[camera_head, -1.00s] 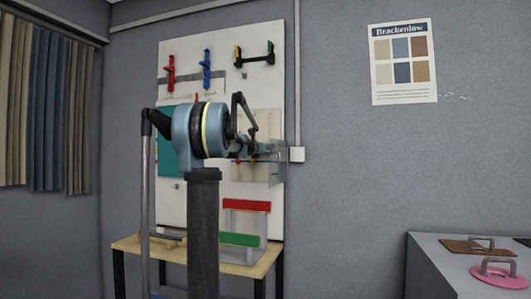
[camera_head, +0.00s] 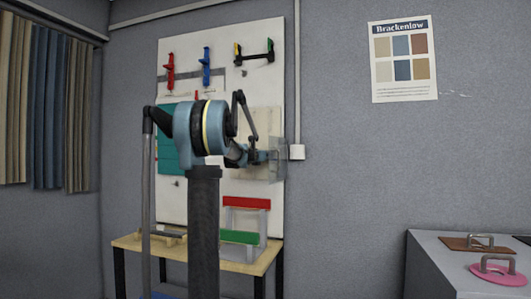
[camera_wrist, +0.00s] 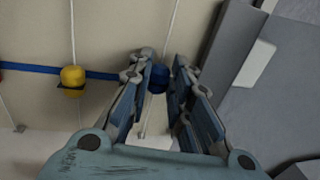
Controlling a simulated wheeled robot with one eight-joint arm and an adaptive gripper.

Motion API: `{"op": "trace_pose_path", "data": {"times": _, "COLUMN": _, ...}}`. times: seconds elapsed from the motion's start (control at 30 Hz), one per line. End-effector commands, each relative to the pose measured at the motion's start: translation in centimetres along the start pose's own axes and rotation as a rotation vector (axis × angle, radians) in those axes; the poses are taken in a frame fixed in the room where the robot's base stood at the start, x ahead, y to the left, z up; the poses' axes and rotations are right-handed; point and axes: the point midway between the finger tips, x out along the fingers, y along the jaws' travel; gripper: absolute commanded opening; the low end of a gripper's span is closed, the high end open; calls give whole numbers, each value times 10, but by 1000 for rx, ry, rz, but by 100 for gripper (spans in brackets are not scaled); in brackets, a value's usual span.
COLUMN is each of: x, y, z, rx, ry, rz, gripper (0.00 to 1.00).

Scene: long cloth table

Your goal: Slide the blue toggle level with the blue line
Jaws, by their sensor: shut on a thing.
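The blue toggle (camera_wrist: 158,77) is a round bead on a pale cord in the wrist view. My gripper (camera_wrist: 163,60) is shut on it, with one finger on either side. The blue line (camera_wrist: 102,75) runs across the beige panel from the left edge to my left finger, which hides its end. In the picture the bead appears about level with the line; the fingers cover part of this. In the head view my gripper (camera_head: 268,158) is at the board's right side, and the bead cannot be made out there.
A yellow bead (camera_wrist: 72,76) hangs on its own cord to the left, at the line. A red bead (camera_wrist: 1,75) is cut off at the left edge. Red (camera_head: 169,72) and blue (camera_head: 206,68) fixtures sit high on the white board (camera_head: 225,35). A small table (camera_head: 258,267) stands below.

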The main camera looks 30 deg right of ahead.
Motion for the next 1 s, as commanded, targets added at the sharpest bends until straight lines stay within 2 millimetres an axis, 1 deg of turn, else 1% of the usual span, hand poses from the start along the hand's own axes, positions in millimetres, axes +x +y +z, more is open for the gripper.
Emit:
{"op": "trace_pose_path", "data": {"times": 0.03, "x": 0, "y": 2, "z": -6, "rx": 0, "ry": 0, "rz": 4, "gripper": 0}}
{"op": "trace_pose_path", "data": {"times": 0.17, "x": -1, "y": 2, "z": -14, "rx": 0, "ry": 0, "rz": 4, "gripper": 0}}
{"op": "trace_pose_path", "data": {"times": 0.47, "x": -1, "y": 2, "z": -15, "rx": 0, "ry": 0, "rz": 5, "gripper": 0}}
{"op": "trace_pose_path", "data": {"times": 0.5, "x": -1, "y": 2, "z": -15, "rx": 0, "ry": 0, "rz": 5, "gripper": 28}}
{"op": "trace_pose_path", "data": {"times": 0.57, "x": -1, "y": 2, "z": -15, "rx": 0, "ry": 0, "rz": 4, "gripper": 40}}
{"op": "trace_pose_path", "data": {"times": 0.87, "x": 0, "y": 1, "z": -15, "rx": 0, "ry": 0, "rz": 2, "gripper": 40}}
{"op": "trace_pose_path", "data": {"times": 1.0, "x": -5, "y": 1, "z": -15, "rx": 0, "ry": 0, "rz": 3, "gripper": 40}}
